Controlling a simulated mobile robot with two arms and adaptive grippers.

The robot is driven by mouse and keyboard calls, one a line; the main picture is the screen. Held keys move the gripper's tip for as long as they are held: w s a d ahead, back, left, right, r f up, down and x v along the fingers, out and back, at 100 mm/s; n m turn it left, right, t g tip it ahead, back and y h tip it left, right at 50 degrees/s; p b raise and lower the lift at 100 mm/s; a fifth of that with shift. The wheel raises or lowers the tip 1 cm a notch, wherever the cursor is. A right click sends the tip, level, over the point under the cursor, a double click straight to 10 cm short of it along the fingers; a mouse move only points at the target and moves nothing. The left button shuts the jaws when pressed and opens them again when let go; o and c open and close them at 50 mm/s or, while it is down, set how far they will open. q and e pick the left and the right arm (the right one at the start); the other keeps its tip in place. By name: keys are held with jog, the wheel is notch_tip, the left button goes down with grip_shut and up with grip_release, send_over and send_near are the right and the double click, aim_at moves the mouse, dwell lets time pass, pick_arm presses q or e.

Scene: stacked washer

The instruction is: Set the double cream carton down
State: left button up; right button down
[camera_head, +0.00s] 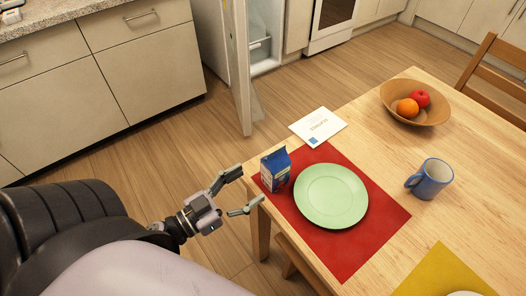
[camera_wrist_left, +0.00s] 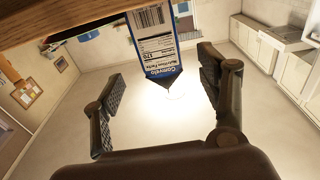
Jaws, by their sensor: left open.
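The double cream carton (camera_head: 275,169), blue and white, stands upright on the red placemat (camera_head: 338,253) near the table's left edge, just left of the green plate (camera_head: 331,196). In the left wrist view the carton (camera_wrist_left: 155,45) shows its barcode and nutrition label, beyond the fingertips. My left gripper (camera_head: 243,191) is open and empty beside the table edge, to the left of the carton and apart from it. The gripper's two fingers (camera_wrist_left: 164,85) are spread wide in the left wrist view. My right gripper is not in view.
A white envelope or card (camera_head: 318,126) lies behind the placemat. A wooden bowl with fruit (camera_head: 414,113) and a blue mug (camera_head: 429,179) stand to the right on the table (camera_head: 395,150). A yellow placemat (camera_head: 440,272) is at the front right. A fridge door (camera_head: 239,75) stands open behind.

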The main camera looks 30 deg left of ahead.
pick_arm(q)
jog(key=shift+v, duration=1.5)
